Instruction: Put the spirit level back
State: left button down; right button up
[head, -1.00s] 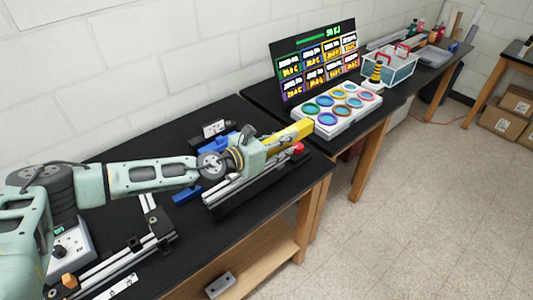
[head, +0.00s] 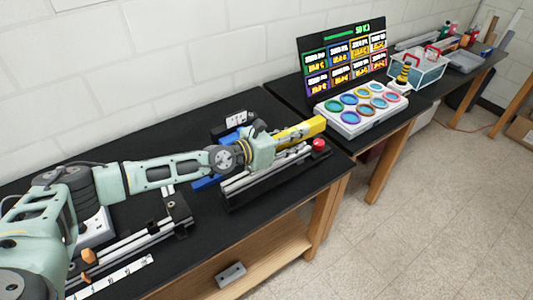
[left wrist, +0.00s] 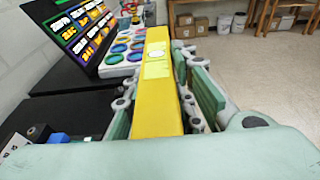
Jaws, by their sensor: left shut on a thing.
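The spirit level is a long yellow bar (head: 303,130). My left gripper (head: 280,140) is shut on it, and it sticks out to the right past the fingers, above the aluminium extrusions on the near bench. In the left wrist view the spirit level (left wrist: 157,95) runs lengthwise between the finger pads, with pale labels on its top face. Its near end is hidden by my gripper body. My right gripper is in neither view.
Extrusion rails (head: 255,180) in a black fixture lie under my left arm, beside a red knob (head: 319,145). A white tray of coloured rings (head: 362,110) and a dark display board (head: 342,62) stand on the farther bench. The near bench's front right is bare.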

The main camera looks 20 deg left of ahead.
pick_arm(q)
jog(key=a+f+b, duration=0.1)
jog(key=a+b, duration=0.1)
jog(key=a+f+b, duration=0.2)
jog(key=a+b, duration=0.1)
jog(key=a+f+b, duration=0.2)
jog(key=b, duration=0.1)
jog(key=shift+w+a+f, duration=0.1)
jog(key=shift+w+a, duration=0.05)
jog(key=shift+w, duration=0.05)
jog(key=shift+a+f+b, duration=0.2)
jog(key=shift+a+b, duration=0.15)
jog(key=shift+a, duration=0.1)
notch_tip(320, 180, down, 2)
jog(key=shift+f, duration=0.1)
jog(key=shift+d+f, duration=0.1)
jog(key=shift+f, duration=0.45)
